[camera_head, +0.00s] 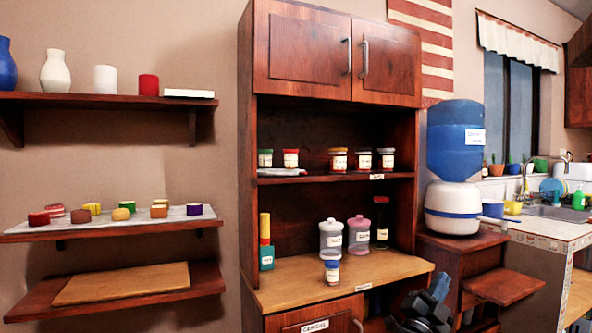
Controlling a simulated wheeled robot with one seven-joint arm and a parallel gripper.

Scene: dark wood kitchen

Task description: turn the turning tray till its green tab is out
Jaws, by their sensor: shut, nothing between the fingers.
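I cannot make out the turning tray or its green tab in the head view. My gripper (438,288) shows at the bottom, right of centre, dark and partly cut off by the lower edge. It appears shut and empty, in front of the right side of the lower cabinet. My arm hides part of the dark space there.
Wall shelves (110,231) are at left.

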